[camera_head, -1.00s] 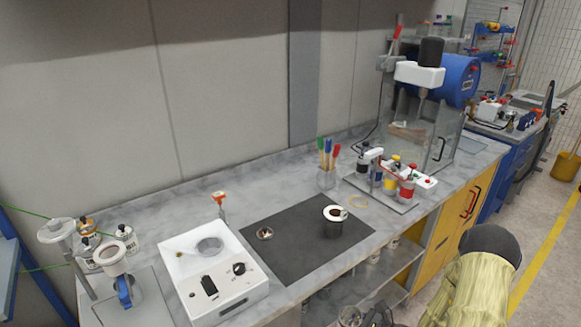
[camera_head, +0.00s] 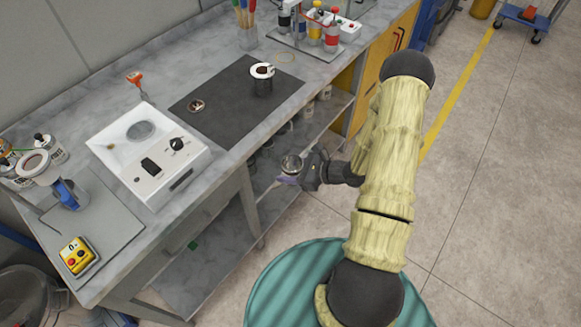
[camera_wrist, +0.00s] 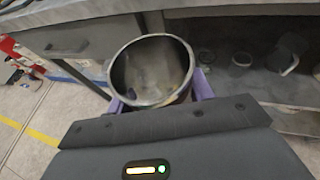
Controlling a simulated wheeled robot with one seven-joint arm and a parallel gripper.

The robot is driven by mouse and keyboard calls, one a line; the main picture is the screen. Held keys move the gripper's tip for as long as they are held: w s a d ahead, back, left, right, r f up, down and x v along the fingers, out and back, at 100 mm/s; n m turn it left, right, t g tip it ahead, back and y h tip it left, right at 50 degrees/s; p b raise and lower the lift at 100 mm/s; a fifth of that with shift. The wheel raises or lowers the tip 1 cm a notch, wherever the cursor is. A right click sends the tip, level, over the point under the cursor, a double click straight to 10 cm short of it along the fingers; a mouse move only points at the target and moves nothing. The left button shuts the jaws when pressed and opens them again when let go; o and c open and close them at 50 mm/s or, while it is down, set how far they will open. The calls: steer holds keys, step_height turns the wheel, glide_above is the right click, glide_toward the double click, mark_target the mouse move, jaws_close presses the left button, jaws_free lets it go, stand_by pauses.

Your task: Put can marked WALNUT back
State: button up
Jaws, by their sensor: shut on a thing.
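My gripper (camera_head: 290,176) is shut on an open-topped metal can (camera_head: 291,164), held in front of the bench's open underside, below the worktop. In the wrist view the same can (camera_wrist: 152,70) sits between the purple fingers, upright or slightly tilted, and its inside looks greyish. No lettering on it can be read, so I cannot tell if it is marked WALNUT. Another can (camera_head: 262,84) with a white rim and dark contents stands on the black mat (camera_head: 225,118) on the worktop. A small round lid or dish (camera_head: 196,105) lies on the mat.
Under the worktop is a shelf (camera_head: 330,108) with several cans and jars; some jars (camera_wrist: 241,60) show in the wrist view. A white scale-like device (camera_head: 150,160), a cup of brushes (camera_head: 247,37) and bottles (camera_head: 331,38) stand on the worktop.

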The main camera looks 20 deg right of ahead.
steer(key=shift+w+a+r+m+t, duration=0.15)
steer(key=shift+a+m+t, duration=0.15)
steer(key=shift+m+t, duration=0.15)
steer(key=shift+a+r+m+t+h, duration=0.1)
steer(key=shift+a+m+t+h, duration=0.1)
steer(key=shift+m+t+h, duration=0.6)
steer(key=shift+d+m+t+h, duration=0.1)
steer(key=shift+m+t+h, duration=0.15)
steer(key=shift+m+h, duration=0.3)
steer(key=shift+d+f+m+t+h, duration=0.25)
steer(key=shift+d+m+t+h, duration=0.15)
steer(key=shift+m+t+h, duration=0.35)
steer(key=shift+s+g, duration=0.25)
